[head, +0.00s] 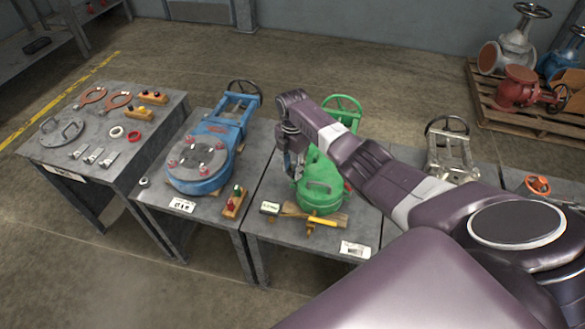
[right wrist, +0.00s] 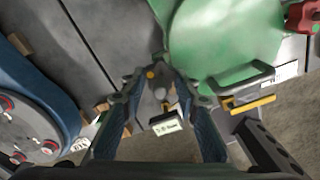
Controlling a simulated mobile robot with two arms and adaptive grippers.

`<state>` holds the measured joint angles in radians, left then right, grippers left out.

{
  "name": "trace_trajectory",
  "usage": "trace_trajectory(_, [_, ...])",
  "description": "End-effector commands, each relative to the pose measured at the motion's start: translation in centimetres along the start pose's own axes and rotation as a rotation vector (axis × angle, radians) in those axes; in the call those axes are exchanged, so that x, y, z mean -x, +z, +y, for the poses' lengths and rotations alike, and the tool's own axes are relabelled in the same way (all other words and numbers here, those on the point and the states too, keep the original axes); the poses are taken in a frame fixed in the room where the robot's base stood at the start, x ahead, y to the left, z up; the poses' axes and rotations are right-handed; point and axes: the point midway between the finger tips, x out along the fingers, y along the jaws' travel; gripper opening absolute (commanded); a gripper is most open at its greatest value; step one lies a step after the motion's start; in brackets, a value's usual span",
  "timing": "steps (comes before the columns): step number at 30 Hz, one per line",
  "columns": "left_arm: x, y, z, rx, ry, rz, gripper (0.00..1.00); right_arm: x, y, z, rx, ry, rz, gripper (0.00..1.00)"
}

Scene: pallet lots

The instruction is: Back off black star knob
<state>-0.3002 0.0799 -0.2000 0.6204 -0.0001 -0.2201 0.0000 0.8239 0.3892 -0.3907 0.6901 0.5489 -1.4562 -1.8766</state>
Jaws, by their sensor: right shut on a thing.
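My right gripper (head: 292,170) points down at the left side of the green valve (head: 322,192) on the middle bench. In the right wrist view, my right gripper (right wrist: 158,76) has its fingers closed in on a small dark thing beside the green valve body (right wrist: 225,45). I take it for the black star knob; its star shape cannot be made out, as the fingers hide most of it. In the head view my arm and gripper hide the knob. My left gripper is not in view.
A blue valve (head: 200,170) stands on the bench to the left. A grey valve (head: 452,155) stands to the right. The floor in front is clear.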

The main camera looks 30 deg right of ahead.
Motion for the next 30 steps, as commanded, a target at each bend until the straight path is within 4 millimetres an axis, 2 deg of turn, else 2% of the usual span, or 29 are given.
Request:
trace_trajectory(4, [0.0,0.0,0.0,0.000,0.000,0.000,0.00,0.2,0.1,0.2,-0.001,0.005,-0.003,0.04])
trace_trajectory(5, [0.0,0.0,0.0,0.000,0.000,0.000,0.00,0.2,0.1,0.2,-0.001,0.005,-0.003,0.32])
trace_trajectory(9, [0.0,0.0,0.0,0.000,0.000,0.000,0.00,0.1,0.1,0.1,-0.001,0.004,-0.002,0.46])
trace_trajectory(20, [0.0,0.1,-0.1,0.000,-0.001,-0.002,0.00,0.6,0.1,0.1,-0.001,0.004,-0.002,0.46])
trace_trajectory(25, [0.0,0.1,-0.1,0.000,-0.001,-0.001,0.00,2.8,0.2,0.1,-0.001,0.006,-0.004,0.46])
trace_trajectory(30, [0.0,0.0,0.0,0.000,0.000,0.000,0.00,6.8,0.2,0.2,-0.001,0.007,-0.004,0.46])
